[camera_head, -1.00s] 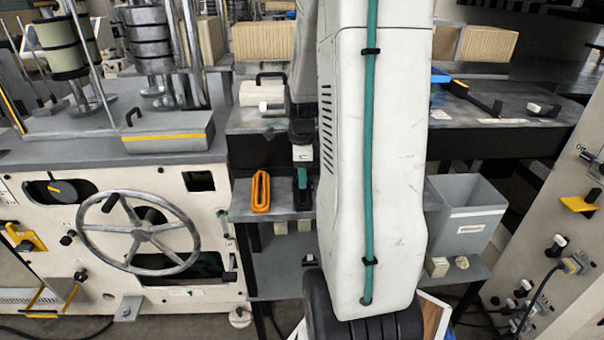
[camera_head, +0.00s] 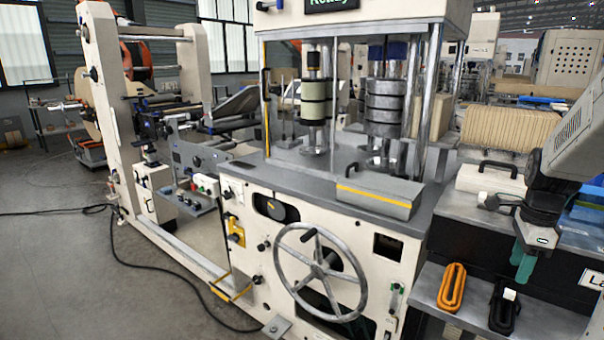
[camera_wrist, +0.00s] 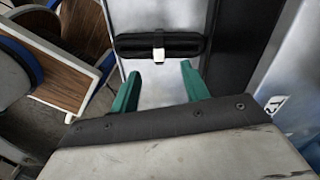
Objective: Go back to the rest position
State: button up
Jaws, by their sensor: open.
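My gripper (camera_head: 523,264) is at the right of the head view, pointing down with teal fingers above a grey shelf. In the wrist view its two fingers (camera_wrist: 160,76) are apart with nothing between them. A black looped item (camera_head: 505,312) with a white tag lies on the shelf below the gripper. It also shows just beyond the fingertips in the wrist view (camera_wrist: 185,45), apart from them. An orange loop (camera_head: 452,287) lies to its left on the same shelf (camera_head: 428,308).
A large cream machine with a grey handwheel (camera_head: 320,272) stands left of the shelf. A grey box with a yellow stripe (camera_head: 374,196) sits on its top. A white handled case (camera_head: 488,180) is behind the gripper. Open floor (camera_head: 50,240) lies at the far left, crossed by a black cable.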

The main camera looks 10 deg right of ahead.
jog(key=s+a+r+n, duration=0.2)
jog(key=s+a+n, duration=0.2)
jog(key=a+n, duration=0.4)
jog(key=s+a+r+n+t, duration=0.1)
jog(key=s+a+r+n, duration=0.2)
jog(key=a+n, duration=0.6)
jog(key=s+a+r+n, duration=0.3)
jog(key=s+a+n, duration=0.2)
jog(key=a, duration=0.8)
jog(key=n, duration=0.3)
jog(key=shift+s+n, duration=0.15)
jog(key=shift+n, duration=0.25)
